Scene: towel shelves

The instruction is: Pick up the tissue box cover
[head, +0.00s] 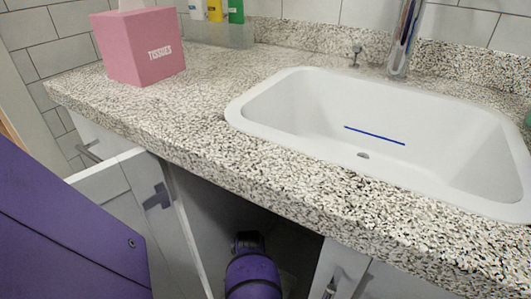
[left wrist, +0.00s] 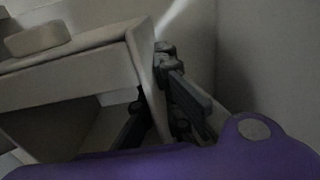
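The tissue box cover (head: 142,47) is pink, with the word "TISSUES" on its front. It stands upright at the back left of the speckled counter in the head view, with a white tissue at its top. My left gripper (left wrist: 163,100) shows dark fingers in the left wrist view. The fingers look apart, with a pale panel edge between or just behind them; contact is unclear. The tissue box cover cannot be made out in that view. Neither gripper can be made out in the head view, and my right gripper is not seen.
A white sink (head: 300,115) with a blue line inside fills the counter's right part. A metal faucet (head: 405,38) stands behind it. Several bottles (head: 215,10) stand at the back. Below the counter (head: 190,115), a cabinet door (head: 125,195) hangs open. The counter between cover and sink is clear.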

